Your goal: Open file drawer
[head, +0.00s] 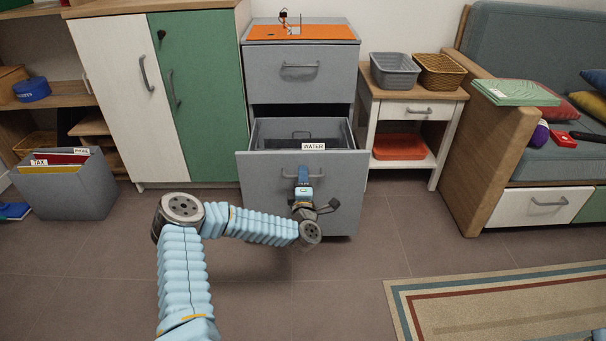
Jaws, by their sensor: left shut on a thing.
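A grey file cabinet (301,85) stands against the wall at the centre. Its lower file drawer (257,192) is pulled out, and its inside shows, with a white label reading "WATER" (314,146) near the front edge. The upper drawer (279,71) is closed. My left gripper (303,176) is at the top middle of the lower drawer's front, shut on its handle (318,174), which the gripper partly hides. My right gripper is out of view.
A white and green cupboard (125,90) stands left of the cabinet. A small side table (428,108) with baskets stands right of it, then a sofa (530,140). A file box (75,190) sits on the floor at left. A striped rug (480,310) lies front right; floor before the drawer is clear.

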